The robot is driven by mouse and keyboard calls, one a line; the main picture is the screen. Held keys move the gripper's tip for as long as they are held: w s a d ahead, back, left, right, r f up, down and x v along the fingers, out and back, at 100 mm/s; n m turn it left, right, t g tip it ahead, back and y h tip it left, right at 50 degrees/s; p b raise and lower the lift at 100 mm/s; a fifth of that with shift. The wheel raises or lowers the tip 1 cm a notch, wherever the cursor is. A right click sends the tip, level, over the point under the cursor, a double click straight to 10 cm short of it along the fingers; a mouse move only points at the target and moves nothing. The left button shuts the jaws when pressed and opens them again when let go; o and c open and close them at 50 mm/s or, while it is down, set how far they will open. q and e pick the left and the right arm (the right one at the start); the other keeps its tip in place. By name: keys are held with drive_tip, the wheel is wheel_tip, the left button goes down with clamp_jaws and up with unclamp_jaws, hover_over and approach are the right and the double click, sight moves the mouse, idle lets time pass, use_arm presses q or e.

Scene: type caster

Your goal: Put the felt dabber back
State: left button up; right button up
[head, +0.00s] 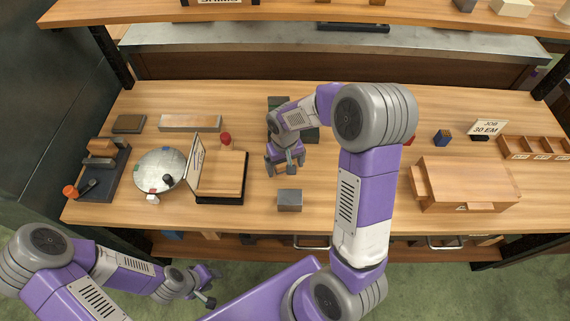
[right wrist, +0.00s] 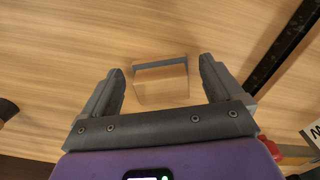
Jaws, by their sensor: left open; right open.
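I cannot tell for sure which object is the felt dabber. A small dark knob-like piece (head: 168,180) is on the round grey disc (head: 150,160) at the left of the bench and may be it. My right gripper (head: 284,170) is open over the middle of the bench, pointing down. In the right wrist view a small box-like block (right wrist: 161,84) with a grey edge shows between and beyond the open fingers (right wrist: 162,82); I see no grip on it. My left gripper (head: 208,287) is open and low, in front of the bench, away from the objects.
A grey block (head: 289,201) stands just in front of my right gripper. A wooden board on a dark base (head: 220,175) and a red ball (head: 225,138) are left of it. A wooden box (head: 465,180) and a divided tray (head: 535,149) are at right. The front middle is mostly clear.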

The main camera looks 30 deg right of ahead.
wheel_tip(320, 180, up, 12)
drive_tip(key=p, duration=0.3)
drive_tip(key=shift+f, duration=0.1)
idle(0.3)
